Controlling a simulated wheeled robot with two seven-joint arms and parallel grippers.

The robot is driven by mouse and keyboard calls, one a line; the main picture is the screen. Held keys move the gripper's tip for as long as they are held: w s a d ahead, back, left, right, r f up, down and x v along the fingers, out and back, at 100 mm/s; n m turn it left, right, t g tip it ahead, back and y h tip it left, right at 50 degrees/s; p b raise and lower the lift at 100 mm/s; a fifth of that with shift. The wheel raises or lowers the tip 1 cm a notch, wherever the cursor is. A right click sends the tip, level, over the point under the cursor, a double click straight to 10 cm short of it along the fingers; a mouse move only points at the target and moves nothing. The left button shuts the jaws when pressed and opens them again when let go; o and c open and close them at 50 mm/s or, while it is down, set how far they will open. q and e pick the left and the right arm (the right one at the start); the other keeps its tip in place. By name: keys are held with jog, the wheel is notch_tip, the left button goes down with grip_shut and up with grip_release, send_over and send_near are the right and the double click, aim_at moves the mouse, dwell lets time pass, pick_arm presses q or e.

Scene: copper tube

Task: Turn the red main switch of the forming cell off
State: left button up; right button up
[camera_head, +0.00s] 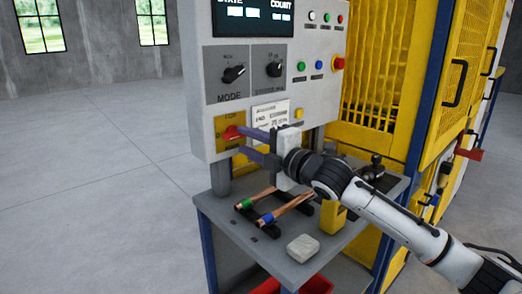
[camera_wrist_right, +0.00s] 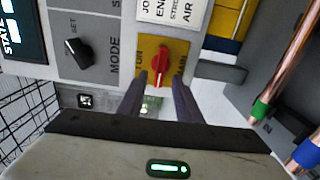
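The red main switch (camera_head: 232,132) is a red knob on a yellow plate, low on the grey control panel. It also shows in the right wrist view (camera_wrist_right: 160,62), with its bar running along the picture's height. Lettering on the plate is only partly readable. My right gripper (camera_head: 241,142) is in front of the switch, its two dark fingers apart and pointing at the plate. In the right wrist view the gripper (camera_wrist_right: 162,82) has one fingertip on each side of the knob. Whether either touches it, I cannot tell. My left gripper is out of view.
Above the switch are the black mode knob (camera_head: 234,73), coloured buttons and a white label (camera_head: 270,113). Below, copper tubes (camera_head: 288,207) and a pale block (camera_head: 303,248) rest on a grey table (camera_head: 225,222). The yellow cell (camera_head: 430,90) stands to the right. The floor at left is clear.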

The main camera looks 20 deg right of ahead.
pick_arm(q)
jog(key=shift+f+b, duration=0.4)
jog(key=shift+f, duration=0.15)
pick_arm(e)
jog(key=v, duration=0.6)
jog(key=shift+s, duration=0.15)
